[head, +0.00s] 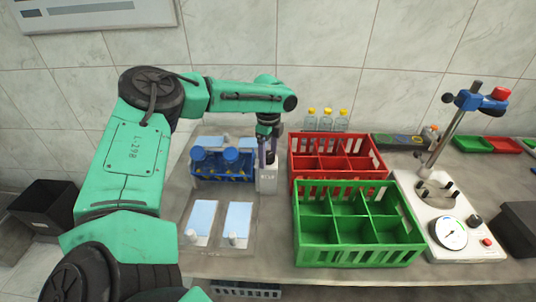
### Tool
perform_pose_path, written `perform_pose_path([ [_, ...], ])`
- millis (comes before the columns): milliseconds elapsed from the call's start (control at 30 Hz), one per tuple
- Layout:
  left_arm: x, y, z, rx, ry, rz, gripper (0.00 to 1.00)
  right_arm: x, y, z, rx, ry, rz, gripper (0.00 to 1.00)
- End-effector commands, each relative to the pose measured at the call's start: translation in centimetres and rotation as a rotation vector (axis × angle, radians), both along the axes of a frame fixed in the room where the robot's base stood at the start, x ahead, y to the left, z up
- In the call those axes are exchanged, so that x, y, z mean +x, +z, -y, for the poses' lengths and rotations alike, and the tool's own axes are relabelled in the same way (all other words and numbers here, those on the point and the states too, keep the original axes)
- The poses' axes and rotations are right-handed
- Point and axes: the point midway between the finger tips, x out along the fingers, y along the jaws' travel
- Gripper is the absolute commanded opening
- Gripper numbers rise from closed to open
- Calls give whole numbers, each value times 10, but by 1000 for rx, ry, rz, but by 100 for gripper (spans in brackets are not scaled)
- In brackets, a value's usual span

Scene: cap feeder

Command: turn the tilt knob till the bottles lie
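My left gripper (267,153) points straight down at the table's middle. Its fingers are at the top of a white bottle (267,181); whether they grip it is too small to tell. Two blue-capped bottles (232,160) stand upright in a blue rack to its left. Several clear bottles with yellow caps (327,122) stand upright behind the red crate. A white device (460,250) at the right has a round dial (448,232), a black knob (474,221) and a red knob (487,242); I cannot tell which is the tilt knob. My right gripper is out of view.
A red crate (294,158) and a green crate (301,243) fill the middle. A clear tray (218,246) with light-blue pads lies left of them. The device's metal post (451,130) leans up with a blue clamp (467,100). A black bin (40,213) is at far left.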

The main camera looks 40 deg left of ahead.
Motion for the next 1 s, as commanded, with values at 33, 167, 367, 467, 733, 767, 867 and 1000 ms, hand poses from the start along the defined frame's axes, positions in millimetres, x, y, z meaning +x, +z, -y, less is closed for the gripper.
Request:
perform_pose_path([
  [33, 0, 0, 0, 0, 0, 0, 78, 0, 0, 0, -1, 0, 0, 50],
  [167, 0, 0, 0, 0, 1, 1, 78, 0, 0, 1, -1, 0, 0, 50],
  [367, 0, 0, 0, 2, 270, 2, 78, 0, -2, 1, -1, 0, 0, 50],
  [467, 0, 0, 0, 1, 523, 2, 78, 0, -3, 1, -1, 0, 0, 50],
  [733, 0, 0, 0, 1, 858, 1, 78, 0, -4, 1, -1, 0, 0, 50],
  [767, 0, 0, 0, 1, 857, 1, 78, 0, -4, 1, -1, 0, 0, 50],
  [867, 0, 0, 0, 1, 855, 1, 66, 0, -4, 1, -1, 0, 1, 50],
  [1000, 0, 0, 0, 1, 854, 1, 12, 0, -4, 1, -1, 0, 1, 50],
])
